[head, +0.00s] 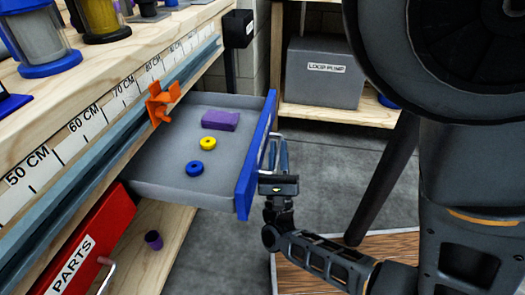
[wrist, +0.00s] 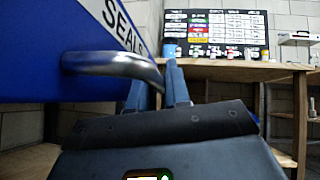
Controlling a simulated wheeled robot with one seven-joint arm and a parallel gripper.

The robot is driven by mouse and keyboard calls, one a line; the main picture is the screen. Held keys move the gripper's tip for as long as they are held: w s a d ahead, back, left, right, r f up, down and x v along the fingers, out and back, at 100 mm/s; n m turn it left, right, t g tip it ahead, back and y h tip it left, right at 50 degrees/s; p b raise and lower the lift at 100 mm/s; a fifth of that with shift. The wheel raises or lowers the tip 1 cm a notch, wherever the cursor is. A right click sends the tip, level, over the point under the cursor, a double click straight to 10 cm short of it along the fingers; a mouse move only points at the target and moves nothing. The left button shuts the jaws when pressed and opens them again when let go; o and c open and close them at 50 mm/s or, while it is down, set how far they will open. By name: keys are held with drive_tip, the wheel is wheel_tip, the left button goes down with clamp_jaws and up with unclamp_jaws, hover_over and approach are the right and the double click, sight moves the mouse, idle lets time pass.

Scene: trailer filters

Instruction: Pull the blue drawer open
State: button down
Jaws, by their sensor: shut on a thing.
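The blue drawer (head: 257,150) stands pulled out from under the workbench, with its grey tray showing. In the tray lie a purple block (head: 220,120), a yellow ring (head: 208,143) and a blue ring (head: 194,168). In the wrist view the blue front (wrist: 35,50) carries a "SEALS" label and a curved metal handle (wrist: 110,66). My gripper (head: 279,160) is at the outer side of the drawer front, shut on the handle. In the wrist view the fingers (wrist: 160,88) close around the handle's right end.
A red drawer (head: 85,240) labelled "PARTS" is below left, with a purple cylinder (head: 153,240) on the lower shelf. An orange clamp (head: 162,101) sits on the bench's front rail. A grey "LOCO PUMP" box (head: 322,75) stands on a shelf behind. Open floor lies right of the drawer.

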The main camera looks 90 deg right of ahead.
drive_tip(key=shift+s+a, duration=0.1)
drive_tip(key=shift+s, duration=0.3)
drive_tip(key=shift+f, duration=0.1)
drive_tip(key=c, duration=1.2)
unclamp_jaws()
drive_tip(key=v, duration=0.7)
drive_tip(key=shift+a+f, duration=0.2)
drive_tip(key=shift+a, duration=0.1)
